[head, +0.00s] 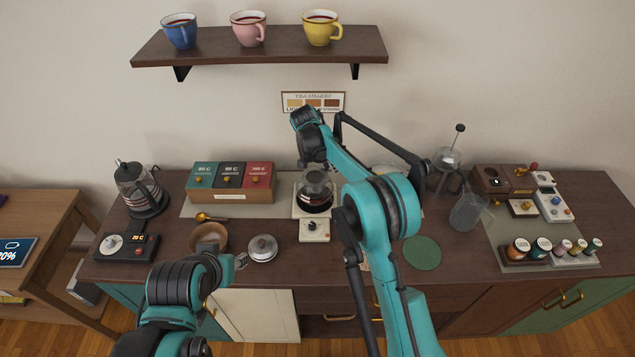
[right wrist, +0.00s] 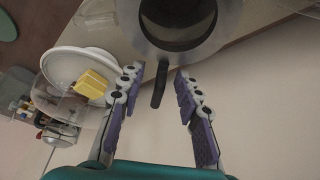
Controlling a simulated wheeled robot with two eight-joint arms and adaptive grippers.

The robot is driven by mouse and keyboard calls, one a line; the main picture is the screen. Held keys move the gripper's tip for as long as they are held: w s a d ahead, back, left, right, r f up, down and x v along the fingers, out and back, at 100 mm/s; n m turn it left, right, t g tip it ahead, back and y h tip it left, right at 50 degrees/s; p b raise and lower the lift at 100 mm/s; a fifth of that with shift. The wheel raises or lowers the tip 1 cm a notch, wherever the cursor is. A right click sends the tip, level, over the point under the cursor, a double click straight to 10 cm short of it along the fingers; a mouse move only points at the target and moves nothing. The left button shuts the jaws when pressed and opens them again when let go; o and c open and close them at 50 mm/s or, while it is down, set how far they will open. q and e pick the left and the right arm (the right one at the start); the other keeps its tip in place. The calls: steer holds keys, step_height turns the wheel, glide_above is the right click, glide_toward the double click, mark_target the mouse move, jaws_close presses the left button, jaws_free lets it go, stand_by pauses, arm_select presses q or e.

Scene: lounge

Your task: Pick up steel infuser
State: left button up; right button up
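A round steel lidded piece (head: 263,248), which looks like the steel infuser, sits on the counter front, right of the wooden bowl (head: 208,237). My left gripper (head: 240,262) is just left of it, mostly hidden behind my left wrist; its opening cannot be told. My right gripper (right wrist: 158,76) is open in the right wrist view. Its fingers stand on either side of the dark handle of a glass carafe (right wrist: 190,20), not visibly closed on it. In the head view the carafe (head: 315,188) holds dark liquid and stands on a white scale-like base (head: 314,230).
A kettle (head: 140,190), tea boxes (head: 230,182) and a black control panel (head: 127,247) stand left. A glass pitcher (head: 467,212), French press (head: 449,172) and small jars (head: 540,248) stand right. A green round mat (head: 422,253) lies bare. The shelf (head: 260,46) holds cups above.

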steer(key=x, duration=0.3)
steer(key=shift+r, duration=0.15)
steer(key=shift+c, duration=0.9)
jaws_close()
steer(key=shift+r, duration=0.1)
step_height(320, 180, up, 10)
steer(key=shift+r+p, duration=0.2)
steer(key=shift+p, duration=0.75)
steer(key=shift+r+p, duration=0.5)
steer(key=shift+r, duration=0.25)
steer(key=shift+r+p, duration=0.3)
steer(key=shift+r, duration=0.1)
